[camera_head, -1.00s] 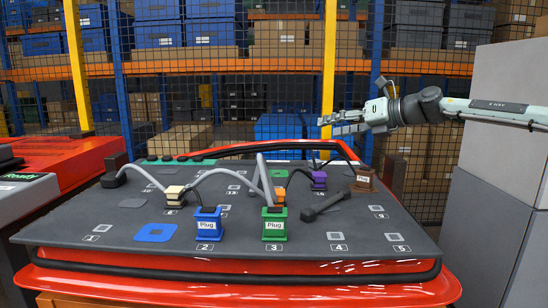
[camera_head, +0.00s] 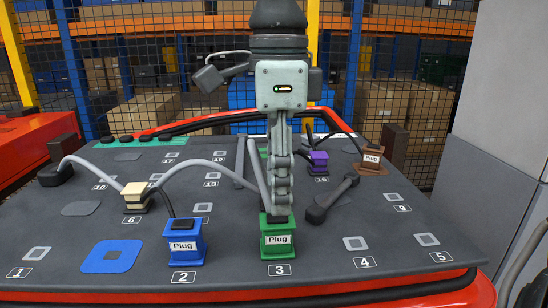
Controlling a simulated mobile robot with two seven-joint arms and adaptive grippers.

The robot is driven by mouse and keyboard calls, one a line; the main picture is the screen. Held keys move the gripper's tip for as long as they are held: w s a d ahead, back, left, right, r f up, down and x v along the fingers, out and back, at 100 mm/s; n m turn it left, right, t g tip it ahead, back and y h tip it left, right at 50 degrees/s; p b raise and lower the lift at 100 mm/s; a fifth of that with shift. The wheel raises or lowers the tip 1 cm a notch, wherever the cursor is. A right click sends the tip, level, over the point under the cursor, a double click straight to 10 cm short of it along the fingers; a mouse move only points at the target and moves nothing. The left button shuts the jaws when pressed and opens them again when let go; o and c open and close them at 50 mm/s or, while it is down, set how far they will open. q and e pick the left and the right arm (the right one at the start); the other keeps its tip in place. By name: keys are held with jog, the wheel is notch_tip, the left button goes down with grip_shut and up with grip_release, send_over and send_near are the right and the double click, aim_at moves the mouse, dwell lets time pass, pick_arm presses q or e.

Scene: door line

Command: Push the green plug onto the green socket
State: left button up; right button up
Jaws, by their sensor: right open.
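The green plug (camera_head: 278,241), labelled "Plug", stands upright at position 3 near the front of the dark board. No separate green socket shows clearly under it, and I cannot tell how deep it sits. A small green patch (camera_head: 264,151) shows farther back, mostly hidden by my gripper. My right gripper (camera_head: 281,211) points down directly over the green plug, its fingertips at the plug's top. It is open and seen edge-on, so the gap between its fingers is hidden. I cannot tell whether it touches the plug. My left gripper is not in view.
A blue plug (camera_head: 183,245) stands left of the green one; a flat blue square (camera_head: 110,256) lies farther left. Cream (camera_head: 134,199), purple (camera_head: 319,159) and brown (camera_head: 371,161) plugs stand behind. A dark handle-shaped piece (camera_head: 331,199) lies close right. Grey cables arch nearby.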

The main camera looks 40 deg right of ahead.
aim_at(277, 236)
jog(key=shift+f, duration=2.25)
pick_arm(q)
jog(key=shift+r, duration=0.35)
pick_arm(e)
jog(key=shift+w, duration=0.1)
grip_shut()
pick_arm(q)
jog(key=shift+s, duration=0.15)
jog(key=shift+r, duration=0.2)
pick_arm(e)
jog(key=shift+r, duration=0.35)
jog(key=c, duration=0.5)
grip_release()
grip_shut()
